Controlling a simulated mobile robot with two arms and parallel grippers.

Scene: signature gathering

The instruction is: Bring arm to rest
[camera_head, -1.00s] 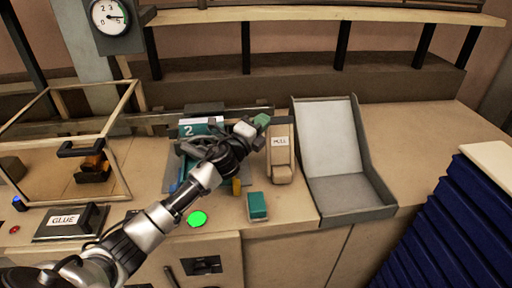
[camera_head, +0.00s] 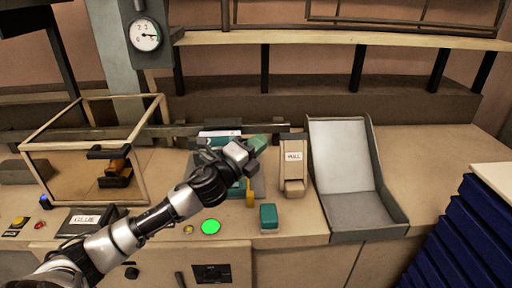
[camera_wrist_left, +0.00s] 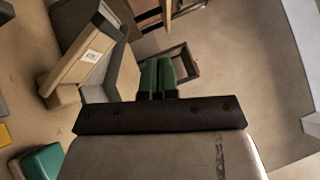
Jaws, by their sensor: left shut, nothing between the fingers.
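My left gripper (camera_head: 258,143) reaches in from the left of the head view and hangs above the workbench, just left of the beige holder labelled HULL (camera_head: 293,170). Its green fingertips are together with nothing between them. They also show shut in the left wrist view (camera_wrist_left: 157,76), with the labelled beige holder (camera_wrist_left: 88,58) to their left. The arm hides part of the teal numbered items behind it. My right gripper is in neither view.
A grey sloped tray (camera_head: 345,165) stands right of the holder. A teal block (camera_head: 268,217) and a lit green button (camera_head: 210,227) are near the front edge. A clear framed box (camera_head: 70,170) and a GLUE panel (camera_head: 90,218) are at left. Blue stacked items (camera_head: 460,235) fill the lower right.

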